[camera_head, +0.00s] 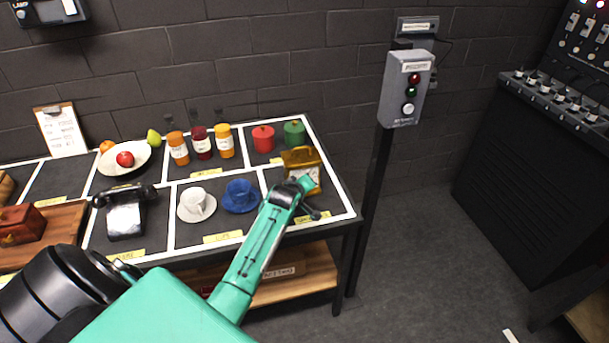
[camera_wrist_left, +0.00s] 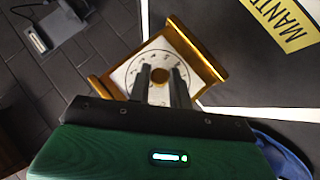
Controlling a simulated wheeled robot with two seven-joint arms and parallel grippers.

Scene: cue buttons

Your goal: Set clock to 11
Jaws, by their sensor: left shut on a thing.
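A gold mantel clock (camera_head: 298,157) stands at the right end of the black table, in a section marked with white lines. Its round white face (camera_wrist_left: 134,74) shows in the left wrist view, with a brown centre knob (camera_wrist_left: 160,75). My left gripper (camera_wrist_left: 163,82) is in front of the face, with its dark fingers shut at the centre of the dial. The fingers hide part of the dial, so the hands cannot be read. In the head view my left gripper (camera_head: 308,186) is at the clock's front. My right gripper is not in view.
A blue cup (camera_head: 239,191) and a white cup (camera_head: 197,198) stand left of the clock. Red (camera_head: 263,138) and green (camera_head: 294,133) canisters stand behind it. A post with a button box (camera_head: 407,88) rises right of the table.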

